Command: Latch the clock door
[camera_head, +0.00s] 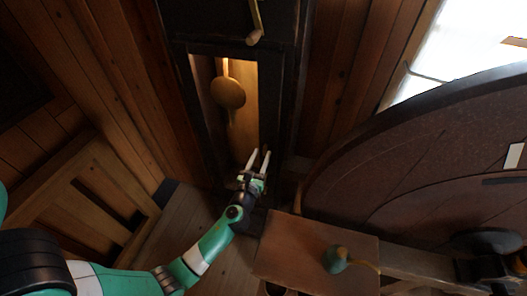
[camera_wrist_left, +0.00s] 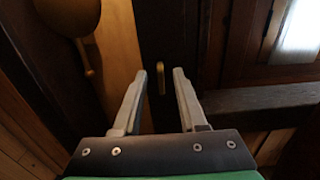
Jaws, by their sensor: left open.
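The tall dark clock case (camera_head: 277,100) stands at the top middle of the head view. Its lit opening shows a round brass pendulum (camera_head: 228,93), also at the upper left of the left wrist view (camera_wrist_left: 72,15). I cannot tell whether the door's panel is closed or swung. A small upright brass piece (camera_wrist_left: 160,78), perhaps the latch, is on the dark frame in the left wrist view. My left gripper (camera_head: 259,156) is open and empty at the lower right of the opening. In the wrist view the brass piece appears between its fingertips (camera_wrist_left: 160,74); contact is not visible.
A brass crank-like handle (camera_head: 255,25) is higher on the case. A large round wooden disc (camera_head: 400,150) fills the right side. A wooden table (camera_head: 300,250) with a small green-and-tan object (camera_head: 338,260) stands at the lower middle. A wooden crate-like piece (camera_head: 80,200) is left.

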